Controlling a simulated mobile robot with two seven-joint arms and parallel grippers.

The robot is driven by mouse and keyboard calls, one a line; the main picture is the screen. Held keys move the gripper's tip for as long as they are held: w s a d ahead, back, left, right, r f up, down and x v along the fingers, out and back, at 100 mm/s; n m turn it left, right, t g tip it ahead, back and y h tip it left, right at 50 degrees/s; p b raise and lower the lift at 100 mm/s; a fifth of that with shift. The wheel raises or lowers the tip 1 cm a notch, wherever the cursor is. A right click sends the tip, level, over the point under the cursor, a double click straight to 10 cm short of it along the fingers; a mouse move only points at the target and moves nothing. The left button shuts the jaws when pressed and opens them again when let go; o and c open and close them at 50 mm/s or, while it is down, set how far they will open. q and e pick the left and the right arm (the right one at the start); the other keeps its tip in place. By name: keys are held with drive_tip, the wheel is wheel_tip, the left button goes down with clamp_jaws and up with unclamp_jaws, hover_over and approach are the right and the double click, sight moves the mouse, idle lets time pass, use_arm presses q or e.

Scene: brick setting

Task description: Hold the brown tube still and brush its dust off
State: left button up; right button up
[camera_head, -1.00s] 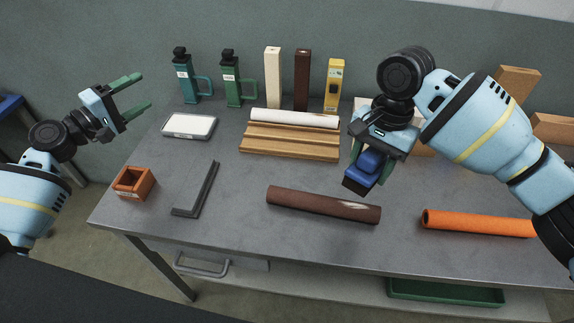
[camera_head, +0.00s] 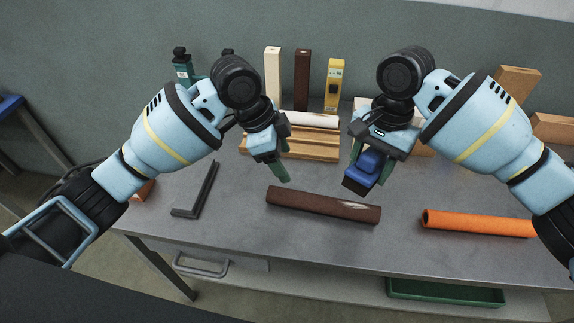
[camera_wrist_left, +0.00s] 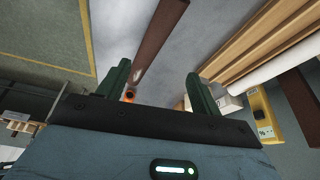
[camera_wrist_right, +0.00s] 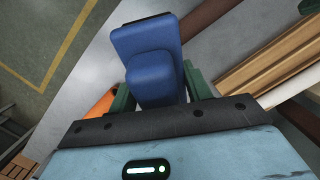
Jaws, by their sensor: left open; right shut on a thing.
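The brown tube (camera_head: 322,204) lies on the grey table, with a pale dusty patch near its right end. It also shows in the left wrist view (camera_wrist_left: 156,42), running between and beyond the fingers. My left gripper (camera_head: 281,172) is open and empty, above and behind the tube's left part, apart from it. My right gripper (camera_head: 370,166) is shut on a blue brush (camera_head: 369,162) with a dark lower end, held above and behind the tube's right end. The blue brush fills the middle of the right wrist view (camera_wrist_right: 150,58), and its bristles are hard to make out.
An orange tube (camera_head: 478,223) lies at the right. A wooden rack (camera_head: 310,147) with a white tube (camera_head: 312,120) stands behind my grippers. A black angle bracket (camera_head: 207,186) lies at the left. Upright blocks and bottles line the back. Table in front of the brown tube is clear.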

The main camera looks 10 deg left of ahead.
sight(288, 193)
use_arm(q)
drive_tip(key=shift+s+d+f+m+t+y, duration=0.1)
drive_tip(key=shift+s+d+f+m+y, duration=0.15)
drive_tip(key=shift+m+y, duration=0.3)
drive_tip(key=shift+s+d+f+m+t+y, duration=0.15)
drive_tip(key=shift+s+d+m+y, duration=0.15)
drive_tip(key=shift+y, duration=0.5)
drive_tip(key=shift+s+d+f+m+t+y, duration=0.1)
drive_tip(key=shift+s+d+f+m+y, duration=0.1)
drive_tip(key=shift+m+y, duration=0.35)
drive_tip(key=f, duration=0.4)
drive_tip(key=w+f, duration=0.1)
drive_tip(key=f, duration=0.7)
drive_tip(key=shift+w, duration=0.3)
drive_tip(key=shift+c, duration=0.2)
drive_tip(key=c, duration=1.2)
